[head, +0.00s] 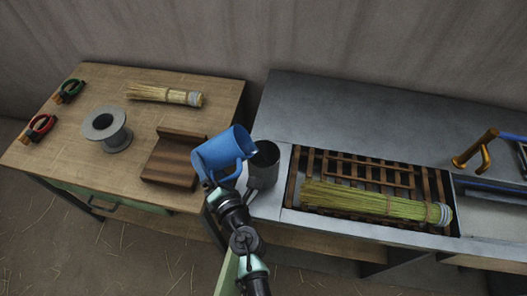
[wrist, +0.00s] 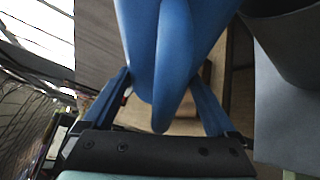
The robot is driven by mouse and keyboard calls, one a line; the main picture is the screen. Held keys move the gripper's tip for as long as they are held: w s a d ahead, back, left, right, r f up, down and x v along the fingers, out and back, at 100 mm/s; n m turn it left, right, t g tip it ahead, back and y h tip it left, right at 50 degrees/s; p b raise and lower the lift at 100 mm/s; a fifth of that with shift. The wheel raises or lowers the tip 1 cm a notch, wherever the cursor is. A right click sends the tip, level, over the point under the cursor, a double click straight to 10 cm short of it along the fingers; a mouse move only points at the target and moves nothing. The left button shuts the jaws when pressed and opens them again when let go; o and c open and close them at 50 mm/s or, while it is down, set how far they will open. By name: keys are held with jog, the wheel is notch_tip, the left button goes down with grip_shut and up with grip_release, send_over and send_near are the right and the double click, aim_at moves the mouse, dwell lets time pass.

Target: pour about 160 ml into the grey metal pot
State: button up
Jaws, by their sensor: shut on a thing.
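A blue jug (head: 222,153) is held in my gripper (head: 222,180) in the head view, tilted to the right with its mouth at the grey metal pot's rim. My gripper is shut on the jug's handle; the handle (wrist: 172,70) fills the middle of the wrist view between the two fingers (wrist: 165,105). The grey metal pot (head: 263,168) stands upright on the left end of the metal counter, just right of the jug. The pot also shows in the wrist view (wrist: 290,45), at the upper right. Its inside looks dark, and I cannot tell the liquid level or see a stream.
The metal counter (head: 350,108) has a sunken wooden rack (head: 296,180) with a green straw bundle (head: 365,201), and a brass tap (head: 474,150) at right. On the wooden table (head: 75,150) are a wooden block (head: 168,165), a grey spool (head: 107,128), a straw whisk (head: 165,95) and pliers (head: 68,90).

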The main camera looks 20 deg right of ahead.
jog(key=shift+a+r+m+t+y+b, duration=0.1)
jog(key=shift+r+m+t+y+b, duration=0.2)
jog(key=shift+r+m+b, duration=0.65)
dwell(2.2)
jog(key=f+n+p, duration=0.2)
jog(key=p, duration=0.1)
jog(key=shift+n+g, duration=0.25)
jog(key=shift+g, duration=0.15)
jog(key=shift+d+r+n+h+p, duration=0.3)
jog(key=shift+n+h+p, duration=0.25)
jog(key=shift+p, duration=0.65)
jog(key=shift+s+d+f+n+g+h, duration=0.15)
jog(key=shift+f+n+g+h, duration=0.25)
jog(key=shift+f, duration=0.6)
jog(key=shift+f+n, duration=0.35)
jog(key=shift+f, duration=0.4)
